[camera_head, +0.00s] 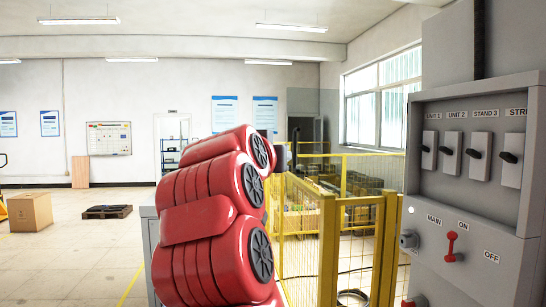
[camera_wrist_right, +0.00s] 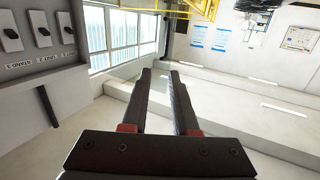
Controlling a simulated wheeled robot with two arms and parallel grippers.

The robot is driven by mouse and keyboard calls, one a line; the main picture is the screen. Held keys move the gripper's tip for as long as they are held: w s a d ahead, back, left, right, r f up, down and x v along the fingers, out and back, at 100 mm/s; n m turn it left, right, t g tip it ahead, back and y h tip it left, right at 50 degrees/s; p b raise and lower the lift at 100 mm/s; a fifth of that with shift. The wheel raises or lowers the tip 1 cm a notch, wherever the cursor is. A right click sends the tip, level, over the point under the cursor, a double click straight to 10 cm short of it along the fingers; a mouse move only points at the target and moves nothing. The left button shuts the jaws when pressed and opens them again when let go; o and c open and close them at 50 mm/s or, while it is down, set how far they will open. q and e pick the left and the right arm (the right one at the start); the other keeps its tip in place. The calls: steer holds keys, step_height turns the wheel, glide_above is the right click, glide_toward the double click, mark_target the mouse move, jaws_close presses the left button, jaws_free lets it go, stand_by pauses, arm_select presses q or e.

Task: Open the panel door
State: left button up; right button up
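A grey electrical panel (camera_head: 475,190) fills the right side of the head view. Its upper recess holds several switches (camera_head: 451,152) with black levers under labels such as UNIT 2 and STAND 3. The lower face has a red main lever (camera_head: 451,246) beside ON and OFF labels, and a grey knob (camera_head: 409,240) at its left edge. I cannot make out a separate door leaf. The switches also show upside down in the right wrist view (camera_wrist_right: 43,32). My right gripper (camera_wrist_right: 160,73) is open and empty, apart from the panel. My left gripper is not in view.
My own red arm links block the middle of the head view. A yellow mesh fence (camera_head: 328,240) stands between them and the panel. A cardboard box (camera_head: 30,211) and a dark pallet (camera_head: 107,211) sit on the open floor at left.

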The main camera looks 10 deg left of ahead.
steer(key=s, duration=1.2)
steer(key=shift+a+r, duration=0.35)
steer(key=shift+r, duration=0.05)
steer(key=shift+w, duration=0.1)
